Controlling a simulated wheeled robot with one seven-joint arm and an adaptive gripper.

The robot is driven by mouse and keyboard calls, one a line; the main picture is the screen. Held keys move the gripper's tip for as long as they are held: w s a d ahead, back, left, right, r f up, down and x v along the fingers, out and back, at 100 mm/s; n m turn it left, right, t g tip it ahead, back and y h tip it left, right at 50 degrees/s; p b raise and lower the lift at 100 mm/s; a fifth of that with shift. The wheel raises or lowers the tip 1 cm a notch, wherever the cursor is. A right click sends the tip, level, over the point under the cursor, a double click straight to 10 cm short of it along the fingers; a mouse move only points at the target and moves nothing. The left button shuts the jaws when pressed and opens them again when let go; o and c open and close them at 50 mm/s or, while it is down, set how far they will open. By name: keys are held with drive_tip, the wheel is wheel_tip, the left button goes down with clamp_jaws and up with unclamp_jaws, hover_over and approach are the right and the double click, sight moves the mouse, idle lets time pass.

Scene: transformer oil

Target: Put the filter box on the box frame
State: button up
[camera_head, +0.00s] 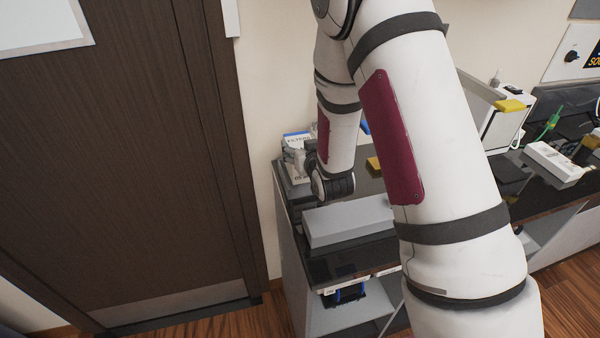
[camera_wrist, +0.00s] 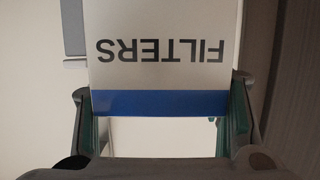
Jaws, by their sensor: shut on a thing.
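The filter box (camera_wrist: 160,70) is white with a blue band and the word FILTERS, which reads upside down in the wrist view. My gripper (camera_wrist: 162,118) is shut on it, with one finger at each side. In the head view the filter box (camera_head: 296,141) shows at the back left corner of the dark counter, upright beside my wrist. My arm hides much of the gripper there. I cannot clearly make out the box frame; whether the box touches anything below it is also unclear.
A long grey box (camera_head: 348,221) lies on the front of the dark counter (camera_head: 340,262), close to my arm. A white box (camera_head: 552,164) lies further right. A brown door (camera_head: 110,160) stands left of the counter. My arm blocks the middle of the view.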

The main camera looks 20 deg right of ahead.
drive_tip(key=shift+f, duration=0.3)
drive_tip(key=o, duration=1.6)
drive_tip(key=v, duration=0.7)
drive_tip(key=shift+s+r, duration=0.1)
drive_tip(key=shift+s, duration=0.15)
